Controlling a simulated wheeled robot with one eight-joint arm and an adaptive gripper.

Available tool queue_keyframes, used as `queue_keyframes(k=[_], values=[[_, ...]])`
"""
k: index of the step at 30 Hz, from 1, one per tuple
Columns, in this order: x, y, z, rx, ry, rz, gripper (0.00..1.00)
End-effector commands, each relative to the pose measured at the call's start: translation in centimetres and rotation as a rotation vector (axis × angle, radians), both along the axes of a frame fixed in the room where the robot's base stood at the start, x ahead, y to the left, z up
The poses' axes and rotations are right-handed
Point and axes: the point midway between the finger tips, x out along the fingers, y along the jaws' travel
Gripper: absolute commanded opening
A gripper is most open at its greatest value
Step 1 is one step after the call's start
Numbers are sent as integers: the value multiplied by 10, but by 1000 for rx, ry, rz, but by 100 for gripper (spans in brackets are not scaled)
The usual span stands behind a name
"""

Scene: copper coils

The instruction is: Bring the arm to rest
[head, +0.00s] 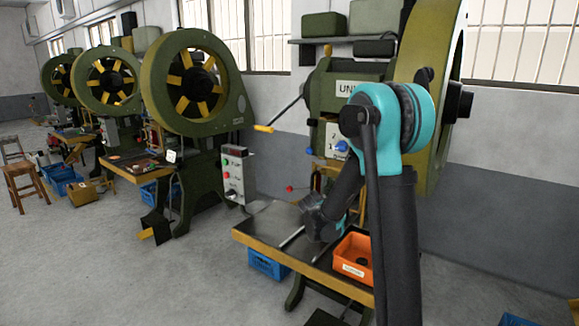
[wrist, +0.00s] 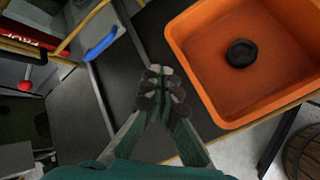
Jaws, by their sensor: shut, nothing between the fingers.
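My arm reaches down over the dark work table (head: 262,226) of the nearest green press. My gripper (wrist: 160,85) shows in the wrist view with its fingertips together, shut and empty, above the dark table surface. In the head view the gripper (head: 318,228) is low over the table, left of the orange bin, and partly hidden by my own arm links. The orange bin (wrist: 185,60) lies just right of the fingers in the wrist view and holds a dark round coil (wrist: 241,53). The bin also shows in the head view (head: 340,252), labelled on its front.
The nearest green press (head: 420,90) stands behind my arm. A grey control box (head: 237,178) stands left of the table. A blue crate (head: 268,264) sits below the table. More presses line the left wall. The floor at front left is clear.

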Motion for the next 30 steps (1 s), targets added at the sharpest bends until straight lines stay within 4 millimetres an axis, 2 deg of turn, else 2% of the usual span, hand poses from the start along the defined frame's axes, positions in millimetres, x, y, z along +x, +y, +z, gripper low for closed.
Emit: queue_keyframes(k=[1,10,16,21,25,30], values=[[-20,-8,5,69,-16,-66,0],[-132,-31,13,486,-105,-499,0],[-209,-33,7,742,-148,-810,0],[-269,-26,-4,938,-174,-1078,0],[-304,-20,-13,1049,-184,-1246,0],[-327,-14,-21,1125,-189,-1371,0]])
